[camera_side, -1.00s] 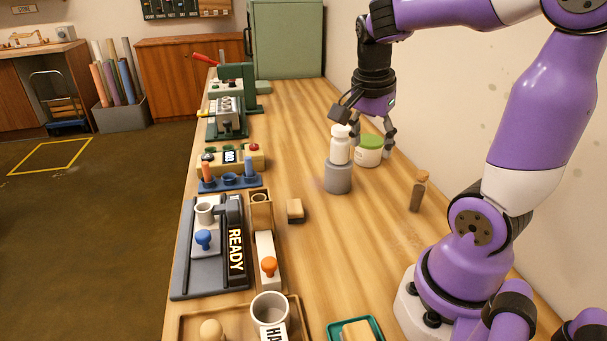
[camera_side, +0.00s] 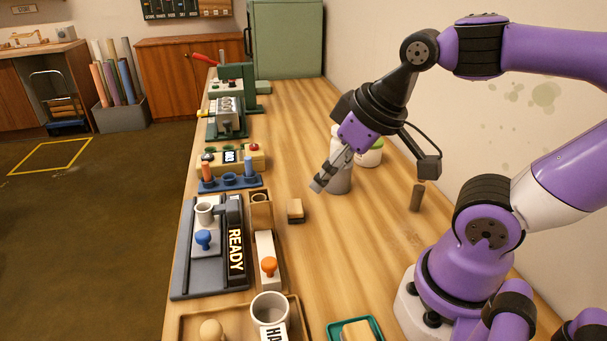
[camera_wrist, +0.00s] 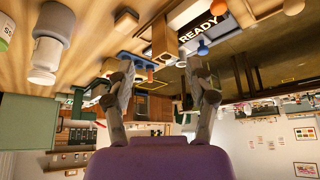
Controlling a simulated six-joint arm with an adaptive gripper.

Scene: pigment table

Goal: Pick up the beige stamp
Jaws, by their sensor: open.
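A beige rounded knob, which looks like the beige stamp (camera_side: 211,329), stands in a wooden tray (camera_side: 187,325) at the bottom edge of the side view; its lower part is cut off. My gripper (camera_side: 322,184) is above the middle of the table, tilted down to the left, well apart from the stamp. In the wrist view my gripper (camera_wrist: 163,78) shows two spread fingers with nothing between them. I cannot make out the beige stamp in the wrist view.
An orange stamp (camera_side: 268,266) and a blue stamp (camera_side: 203,238) stand near the READY device (camera_side: 236,250). A mug (camera_side: 269,308) stands beside the beige stamp. A grey cylinder (camera_side: 341,182) is behind my gripper. A small wooden block (camera_side: 295,209) lies mid-table.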

